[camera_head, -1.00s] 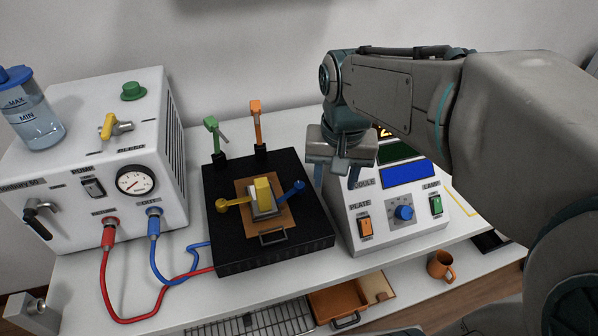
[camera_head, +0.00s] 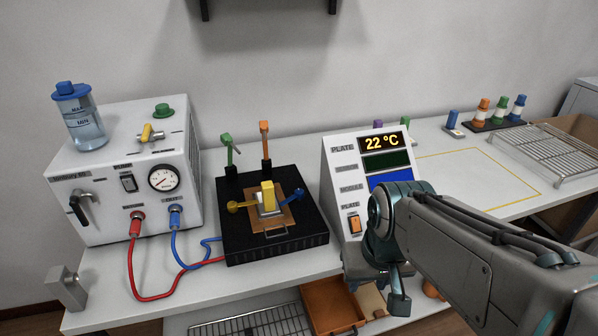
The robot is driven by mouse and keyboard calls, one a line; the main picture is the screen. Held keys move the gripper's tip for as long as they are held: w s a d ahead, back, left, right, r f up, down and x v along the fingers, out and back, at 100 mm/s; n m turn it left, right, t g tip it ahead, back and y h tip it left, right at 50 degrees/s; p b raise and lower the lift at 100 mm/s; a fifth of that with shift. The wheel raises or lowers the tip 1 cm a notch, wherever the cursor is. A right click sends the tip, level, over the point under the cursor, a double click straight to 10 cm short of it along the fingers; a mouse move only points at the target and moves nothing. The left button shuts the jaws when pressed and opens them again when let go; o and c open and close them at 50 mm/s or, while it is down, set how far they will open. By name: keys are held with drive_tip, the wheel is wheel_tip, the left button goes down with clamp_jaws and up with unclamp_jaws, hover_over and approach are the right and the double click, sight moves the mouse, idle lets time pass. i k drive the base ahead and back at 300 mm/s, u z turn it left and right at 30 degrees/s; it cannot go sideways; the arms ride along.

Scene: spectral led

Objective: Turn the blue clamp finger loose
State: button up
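The blue clamp finger (camera_head: 290,196) is on the black plate block (camera_head: 230,229), at the right of the brown square mount (camera_head: 286,222). Its inner end reaches toward the small module in the middle, and its round knob points to the right. I cannot tell whether it presses on the module. A yellow clamp finger (camera_head: 243,206) lies on the left side, and a yellow block (camera_head: 267,195) stands over the module. My gripper (camera_head: 393,300) hangs in front of the control box, right of and nearer than the plate block. Its fingers appear apart, with nothing seen between them.
Green (camera_head: 229,150) and orange (camera_head: 265,141) clamp levers stand raised at the plate's back. The control box (camera_head: 350,195) reads 22 °C. The pump box (camera_head: 100,200) stands left, with red and blue hoses in front. An orange drawer (camera_head: 330,305) is open below.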

sight(300, 192)
drive_tip(key=z, duration=1.35)
drive_tip(key=k, duration=0.95)
drive_tip(key=u, duration=1.4)
drive_tip(key=i, duration=1)
